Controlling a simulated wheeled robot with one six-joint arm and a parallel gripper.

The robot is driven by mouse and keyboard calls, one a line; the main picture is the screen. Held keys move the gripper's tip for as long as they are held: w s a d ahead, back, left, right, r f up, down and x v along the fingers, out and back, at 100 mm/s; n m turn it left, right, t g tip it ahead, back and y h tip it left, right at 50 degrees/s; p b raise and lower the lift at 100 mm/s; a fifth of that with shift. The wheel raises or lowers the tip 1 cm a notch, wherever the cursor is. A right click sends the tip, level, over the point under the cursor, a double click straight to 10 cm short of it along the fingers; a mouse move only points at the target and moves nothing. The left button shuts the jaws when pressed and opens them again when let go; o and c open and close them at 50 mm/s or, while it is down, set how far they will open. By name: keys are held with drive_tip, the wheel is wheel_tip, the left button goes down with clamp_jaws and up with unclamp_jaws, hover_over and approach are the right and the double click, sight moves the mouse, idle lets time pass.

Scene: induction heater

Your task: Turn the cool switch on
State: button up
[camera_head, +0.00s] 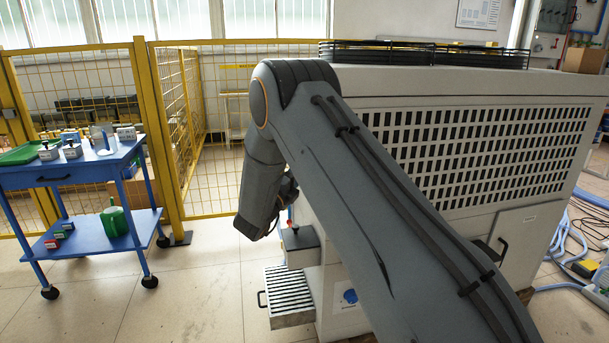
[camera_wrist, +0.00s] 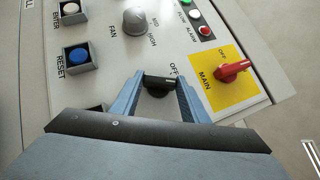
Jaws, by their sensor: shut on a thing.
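In the wrist view a small black rotary switch (camera_wrist: 158,88) sits on the light control panel (camera_wrist: 105,20), with an "OFF" label at its upper right. My gripper (camera_wrist: 160,79) has its two blue fingers on either side of this switch and is shut on it. The switch's name label is hidden, so I cannot read whether it says cool. Its handle lies roughly crosswise between the fingertips. In the head view my forearm hides most of the gripper and the switch.
Beside the switch are a red main switch (camera_wrist: 231,70) on a yellow plate, a grey fan knob (camera_wrist: 135,21) and a blue reset button (camera_wrist: 78,54). In the head view a blue cart (camera_head: 95,160) and yellow fence (camera_head: 165,120) stand left of the large machine (camera_head: 560,90).

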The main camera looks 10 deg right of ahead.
drive_tip(key=shift+f+m+h+b, duration=0.1)
drive_tip(key=shift+m+h+b, duration=0.3)
drive_tip(key=shift+m+b, duration=0.15)
drive_tip(key=o, duration=1.1)
drive_tip(key=shift+c, duration=0.2)
drive_tip(key=v, duration=0.8)
drive_tip(key=shift+w+d, duration=0.1)
drive_tip(key=shift+w, duration=0.05)
